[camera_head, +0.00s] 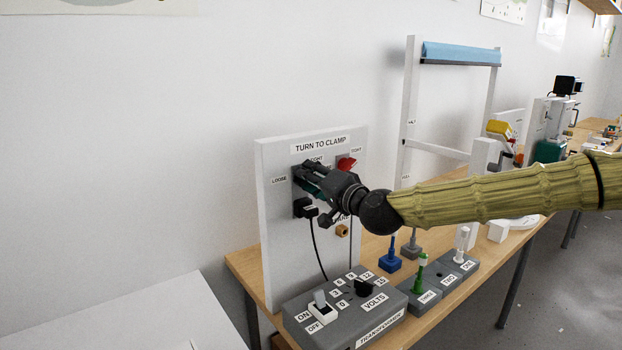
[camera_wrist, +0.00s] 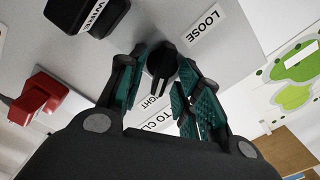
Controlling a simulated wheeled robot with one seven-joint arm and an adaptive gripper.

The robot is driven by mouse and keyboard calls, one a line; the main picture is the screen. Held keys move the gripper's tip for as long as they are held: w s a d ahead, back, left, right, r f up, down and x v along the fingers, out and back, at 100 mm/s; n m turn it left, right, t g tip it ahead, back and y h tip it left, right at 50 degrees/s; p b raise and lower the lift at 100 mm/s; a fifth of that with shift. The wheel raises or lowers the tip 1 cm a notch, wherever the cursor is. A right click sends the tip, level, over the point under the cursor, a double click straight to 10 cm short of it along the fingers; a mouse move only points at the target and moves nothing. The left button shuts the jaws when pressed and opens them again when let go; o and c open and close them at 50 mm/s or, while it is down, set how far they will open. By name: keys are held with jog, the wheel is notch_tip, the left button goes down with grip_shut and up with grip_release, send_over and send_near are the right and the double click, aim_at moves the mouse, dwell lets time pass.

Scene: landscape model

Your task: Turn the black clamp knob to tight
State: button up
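The black clamp knob (camera_wrist: 162,62) is on the white upright panel (camera_head: 272,240), under the "TURN TO CLAMP" sign. In the wrist view its bar runs roughly up and down, with its lower end toward a partly hidden label ending in "GHT". The "LOOSE" label (camera_wrist: 204,28) is at its upper right. My gripper (camera_wrist: 161,68) is at the panel with its green-padded fingers on either side of the knob. Narrow gaps seem to show beside the knob; firm contact is not clear. In the head view my gripper (camera_head: 307,176) mostly hides the knob.
A red knob (camera_head: 346,163) is right of my gripper, and a black block with a cable (camera_head: 305,208) is just below. A grey transformer box (camera_head: 345,310) and several coloured pegs stand on the bench. A tall white frame (camera_head: 407,110) rises to the right.

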jog(key=v, duration=1.2)
dwell(0.3)
